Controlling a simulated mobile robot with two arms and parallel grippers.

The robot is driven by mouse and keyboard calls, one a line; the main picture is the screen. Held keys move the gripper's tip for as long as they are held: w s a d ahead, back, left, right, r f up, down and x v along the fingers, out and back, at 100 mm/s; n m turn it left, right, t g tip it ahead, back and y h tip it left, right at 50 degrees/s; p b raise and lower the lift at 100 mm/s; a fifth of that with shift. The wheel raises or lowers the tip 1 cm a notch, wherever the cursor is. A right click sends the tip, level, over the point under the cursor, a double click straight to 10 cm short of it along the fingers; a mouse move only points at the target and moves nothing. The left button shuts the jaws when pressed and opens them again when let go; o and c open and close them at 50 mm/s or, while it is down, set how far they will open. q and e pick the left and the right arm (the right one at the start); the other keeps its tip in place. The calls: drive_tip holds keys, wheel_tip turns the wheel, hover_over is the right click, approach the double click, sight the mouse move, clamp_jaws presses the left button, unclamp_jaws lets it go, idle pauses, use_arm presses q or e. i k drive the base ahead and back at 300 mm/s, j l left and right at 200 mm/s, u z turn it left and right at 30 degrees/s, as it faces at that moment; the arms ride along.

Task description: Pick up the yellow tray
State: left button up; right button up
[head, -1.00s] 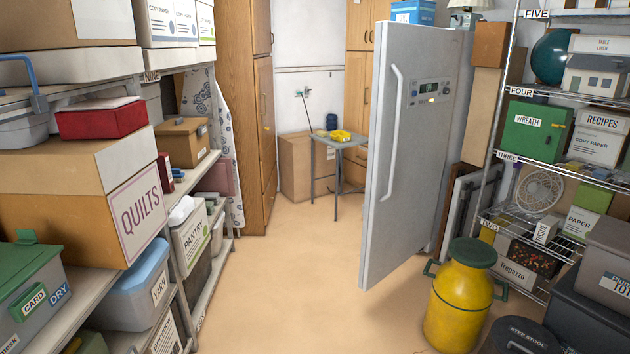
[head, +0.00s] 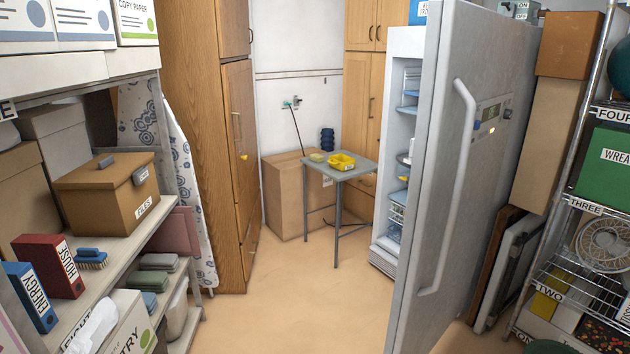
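The yellow tray (head: 341,162) is small and sits on top of a small grey table (head: 352,172) at the back of the room, ahead of me. A small pale yellow-green item (head: 317,157) lies to its left on the same table. A dark blue ribbed object (head: 327,139) shows just behind the table. What the tray holds is too small to tell. Neither of my grippers is in view.
The open fridge door (head: 455,180) juts into the aisle on the right, with the fridge (head: 397,150) behind it. Shelves line the left (head: 150,240) and right (head: 590,205). A cardboard box (head: 285,195) stands behind the table. Floor between is clear.

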sight(341, 163)
drive_tip(key=i+l+u, duration=0.15)
drive_tip(key=i+u, duration=0.3)
drive_tip(key=i, duration=1.65)
